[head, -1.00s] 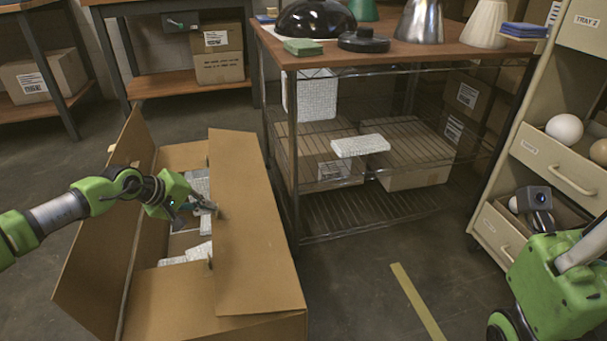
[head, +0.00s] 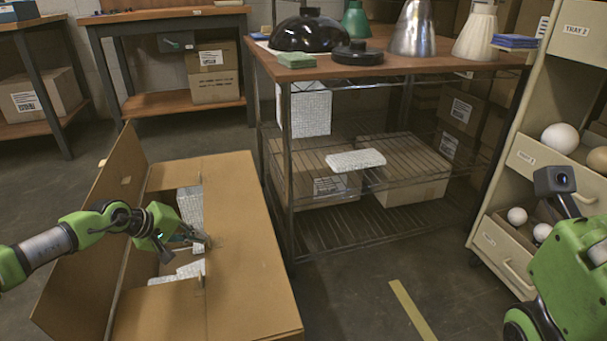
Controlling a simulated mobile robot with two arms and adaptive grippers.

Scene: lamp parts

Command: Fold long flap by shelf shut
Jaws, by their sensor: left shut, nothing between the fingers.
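The open cardboard box stands on the floor at the left of the head view. Its long flap by the shelf (head: 240,255) lies inward over the right part of the opening, nearly flat. The opposite long flap (head: 85,240) stands up and leans outward. The short near flap (head: 160,312) and short far flap (head: 174,176) are folded inward. My left gripper (head: 203,240) is shut and empty, with its fingertips at the inner edge of the long flap by the shelf; whether they press on it I cannot tell. My right gripper is out of view.
White patterned packs (head: 190,206) show inside the box. The wire shelf (head: 290,200) stands close to the box's right, with another white pack (head: 356,160) on it. A drawer cart (head: 510,240) stands at the right.

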